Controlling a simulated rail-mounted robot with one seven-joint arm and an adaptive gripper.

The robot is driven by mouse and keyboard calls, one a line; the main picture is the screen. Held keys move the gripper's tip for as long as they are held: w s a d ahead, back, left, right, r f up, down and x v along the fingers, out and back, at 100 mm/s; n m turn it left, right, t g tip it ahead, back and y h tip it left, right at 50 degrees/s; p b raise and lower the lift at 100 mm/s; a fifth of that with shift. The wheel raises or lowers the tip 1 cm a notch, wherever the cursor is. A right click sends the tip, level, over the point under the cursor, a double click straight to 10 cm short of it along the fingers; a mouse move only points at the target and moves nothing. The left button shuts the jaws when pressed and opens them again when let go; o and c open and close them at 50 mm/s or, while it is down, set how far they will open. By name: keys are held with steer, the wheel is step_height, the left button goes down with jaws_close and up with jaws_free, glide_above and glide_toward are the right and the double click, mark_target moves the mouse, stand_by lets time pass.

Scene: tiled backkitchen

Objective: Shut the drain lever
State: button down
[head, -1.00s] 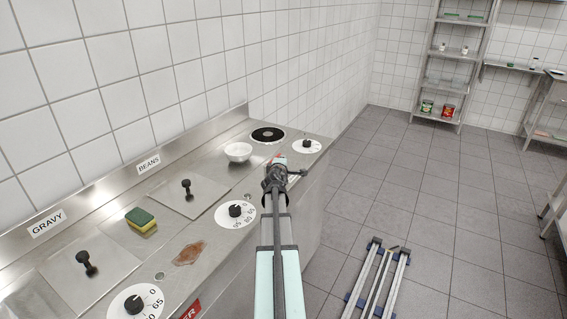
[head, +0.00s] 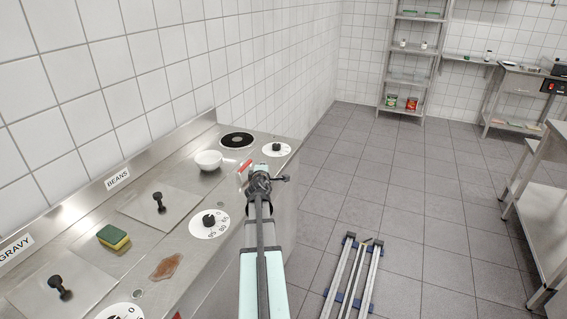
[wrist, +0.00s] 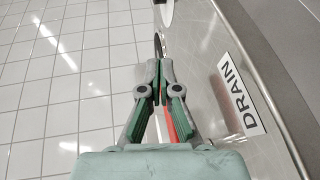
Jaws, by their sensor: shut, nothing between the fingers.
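A red part, which looks like the drain lever (head: 245,169), shows just left of my gripper (head: 261,179) at the front edge of the steel counter. In the wrist view a red strip of the lever (wrist: 170,125) shows behind and between the fingers of my gripper (wrist: 160,73). The fingertips are together and hold nothing. Most of the lever is hidden by the fingers, and I cannot tell whether they touch it. A DRAIN label (wrist: 239,95) is on the steel front, right of the fingers in the wrist view.
Steel shelves (head: 407,78) stand at the back. The tiled floor (head: 400,180) right of the counter is largely open.

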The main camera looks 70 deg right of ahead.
steer(key=s+r+p, duration=0.2)
steer(key=s+p, duration=0.7)
steer(key=shift+f, duration=0.1)
stand_by(0.4)
